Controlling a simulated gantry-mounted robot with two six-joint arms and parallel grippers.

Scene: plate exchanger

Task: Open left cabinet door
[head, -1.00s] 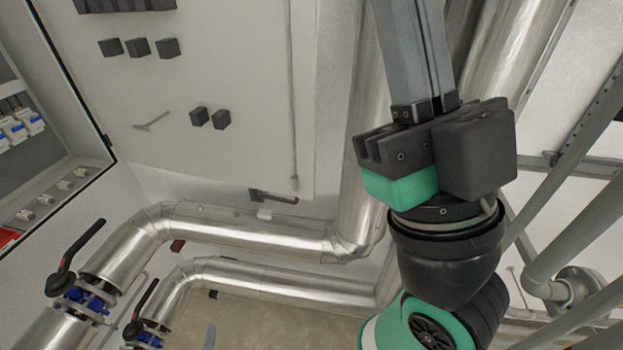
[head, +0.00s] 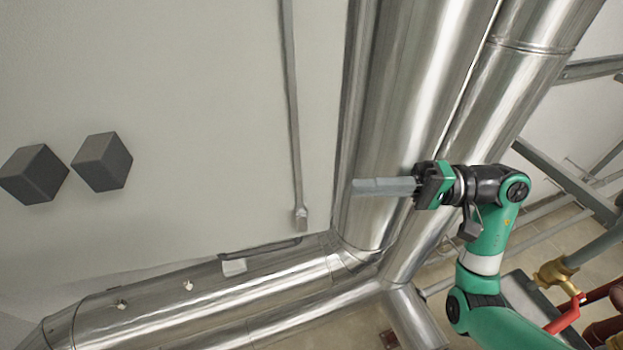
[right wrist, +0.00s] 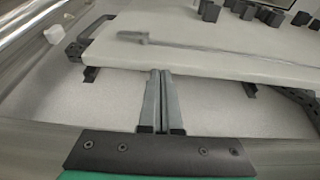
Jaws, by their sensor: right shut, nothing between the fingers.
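A pale cabinet door panel (head: 200,120) fills the left of the head view, with two black blocks and a long grey rod (head: 294,120) on its face. It looks like the inner face of a door standing open. The right wrist view shows the panel (right wrist: 190,58) edge-on, with the rod (right wrist: 200,45) and several black blocks. My right gripper (head: 358,186) is shut and empty, pointing left in front of a silver pipe, right of the panel's edge. Its fingertips (right wrist: 160,74) overlap the panel's lower edge in the wrist view; I cannot tell whether they touch. My left gripper is out of view.
Large silver pipes (head: 425,110) stand right of the panel, behind my right gripper. Another silver pipe (head: 200,290) runs below the panel. A brass valve with a red handle (head: 570,310) is at lower right.

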